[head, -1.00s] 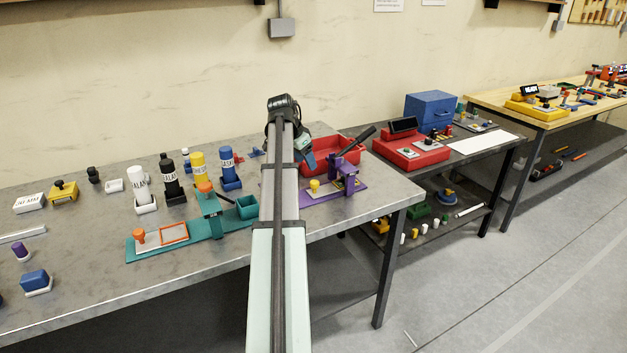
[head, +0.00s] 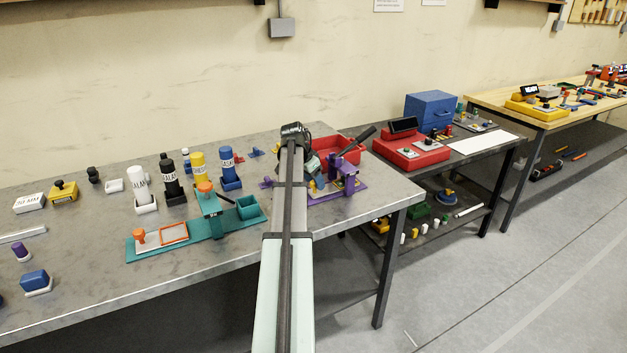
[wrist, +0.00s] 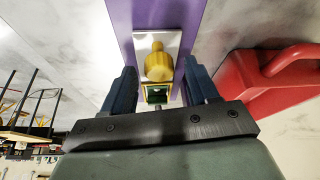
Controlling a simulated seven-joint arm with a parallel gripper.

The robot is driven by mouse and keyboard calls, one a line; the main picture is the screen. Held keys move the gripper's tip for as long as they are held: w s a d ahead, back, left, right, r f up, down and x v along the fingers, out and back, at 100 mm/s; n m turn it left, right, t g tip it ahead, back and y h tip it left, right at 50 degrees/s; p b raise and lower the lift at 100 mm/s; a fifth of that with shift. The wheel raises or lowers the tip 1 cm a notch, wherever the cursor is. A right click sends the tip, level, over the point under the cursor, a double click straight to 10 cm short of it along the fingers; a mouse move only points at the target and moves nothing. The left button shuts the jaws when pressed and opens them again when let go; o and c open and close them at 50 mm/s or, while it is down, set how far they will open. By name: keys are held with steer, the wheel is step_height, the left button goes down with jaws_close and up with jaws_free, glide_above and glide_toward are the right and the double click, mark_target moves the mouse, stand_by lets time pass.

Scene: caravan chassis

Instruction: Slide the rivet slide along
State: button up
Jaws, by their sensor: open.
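The likely rivet slide is a yellow knob (wrist: 158,64) on a pale plate (wrist: 144,40). It sits on a purple base (wrist: 190,14), with a yellow-edged opening, dark green inside, just below the knob in the wrist view. In the head view the purple base (head: 356,188) lies near the bench's right end, and the knob is partly hidden by my arm. My gripper (wrist: 160,72) is open, with one blue finger on each side of the knob. Gaps show between the fingers and the knob. Contact and height above the plate are hard to judge.
A red tray (head: 338,146) lies behind the purple base; a red shape (wrist: 268,80) shows close right of my gripper in the wrist view. A teal fixture (head: 190,236) sits to the left.

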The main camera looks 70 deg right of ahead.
jaws_close()
stand_by(0.4)
steer(key=w+a, duration=1)
steer(key=shift+w+a, duration=0.25)
steer(key=shift+a, duration=0.05)
steer(key=shift+c, duration=1.5)
jaws_free()
steer(key=shift+w+a, duration=0.1)
steer(key=o, duration=0.3)
steer(key=v, duration=1.3)
steer(key=shift+r, duration=0.45)
